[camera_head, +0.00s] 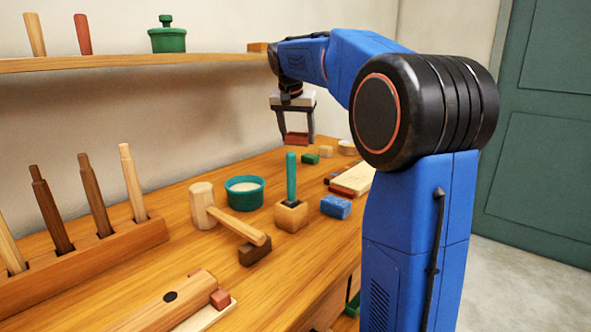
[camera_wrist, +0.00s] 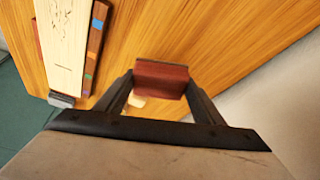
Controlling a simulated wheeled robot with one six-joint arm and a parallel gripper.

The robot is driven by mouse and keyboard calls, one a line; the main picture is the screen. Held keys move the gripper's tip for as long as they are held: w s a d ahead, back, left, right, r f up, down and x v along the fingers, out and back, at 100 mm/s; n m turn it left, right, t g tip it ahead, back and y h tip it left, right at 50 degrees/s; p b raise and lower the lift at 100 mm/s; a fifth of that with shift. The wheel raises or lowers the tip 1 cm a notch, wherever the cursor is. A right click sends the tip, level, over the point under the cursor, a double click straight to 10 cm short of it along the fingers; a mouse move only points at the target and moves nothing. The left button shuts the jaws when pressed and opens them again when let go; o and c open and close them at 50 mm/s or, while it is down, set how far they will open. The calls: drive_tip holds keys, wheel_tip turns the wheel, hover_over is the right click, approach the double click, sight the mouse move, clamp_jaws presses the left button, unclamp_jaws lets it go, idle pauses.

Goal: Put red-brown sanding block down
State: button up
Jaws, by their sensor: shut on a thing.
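The red-brown sanding block (camera_head: 296,139) is held between the two fingers of my gripper (camera_head: 296,137) in the head view, above the far part of the wooden workbench (camera_head: 170,220). In the wrist view the block (camera_wrist: 161,79) sits between the fingertips of my gripper (camera_wrist: 160,84), with bench wood behind it. My gripper is shut on the block. The block appears raised above the bench top; the exact height is hard to tell.
Near the gripper on the bench are a green block (camera_head: 310,158), a tan block (camera_head: 326,151) and a pale board (camera_head: 353,179). A blue block (camera_head: 336,206), a green bowl (camera_head: 244,193) and a mallet (camera_head: 203,206) stand closer. A shelf (camera_head: 130,62) runs along the wall.

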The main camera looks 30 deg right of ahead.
sight(292, 134)
drive_tip(key=shift+w+a+f, duration=0.1)
drive_tip(key=shift+f, duration=2.4)
drive_tip(key=shift+w+a+f, duration=0.1)
drive_tip(key=shift+f, duration=2.35)
drive_tip(key=shift+s+f, duration=0.1)
drive_tip(key=shift+f, duration=0.1)
drive_tip(key=o, duration=1)
drive_tip(key=shift+f, duration=0.1)
drive_tip(key=shift+o, duration=0.2)
drive_tip(key=shift+f, duration=0.1)
drive_tip(key=shift+s, duration=0.1)
drive_tip(key=shift+d+r, duration=0.1)
drive_tip(key=shift+r, duration=0.15)
drive_tip(key=v, duration=1.2)
drive_tip(key=shift+r, duration=0.2)
